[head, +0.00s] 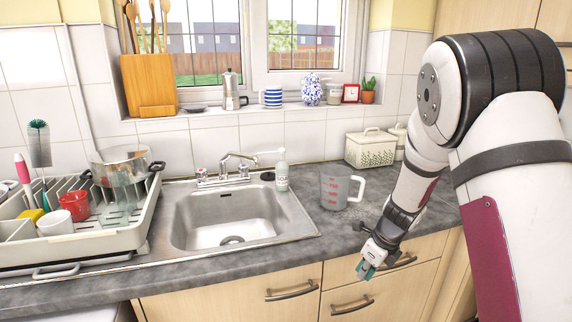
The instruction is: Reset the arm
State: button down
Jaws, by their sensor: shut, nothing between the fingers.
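My arm comes in from the right side of the head view, bent at the elbow, with its forearm pointing down and to the left. My gripper (366,270) has teal fingertips and hangs in front of the counter's front edge, before the wooden drawers. It is shut and empty, and it appears to touch nothing. A clear measuring jug (336,187) with red markings and a white handle stands upright on the counter, behind and to the left of the gripper.
The steel sink (228,218) looks empty; a soap bottle (282,172) stands behind it. A dish rack (85,243) with a pot (121,163) and cups is at the left. Drawer handles (352,305) stick out near my gripper.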

jog(key=s+a+r+n+y, duration=0.1)
jog(key=s+a+r+n, duration=0.2)
jog(key=s+r+n, duration=0.6)
jog(key=s+a+r+n, duration=0.2)
jog(key=s+r+n, duration=0.45)
jog(key=r, duration=0.45)
jog(key=s+d+r+n+h, duration=0.1)
jog(key=s+r+n, duration=0.1)
jog(key=s+n, duration=0.4)
jog(key=s+d+r+n+t+h+p, duration=0.1)
jog(key=s+r+n, duration=0.2)
jog(key=s, duration=0.9)
jog(key=n, duration=0.3)
jog(key=shift+s+d+h, duration=0.15)
jog(key=shift+s+h, duration=0.15)
jog(key=shift+h, duration=0.1)
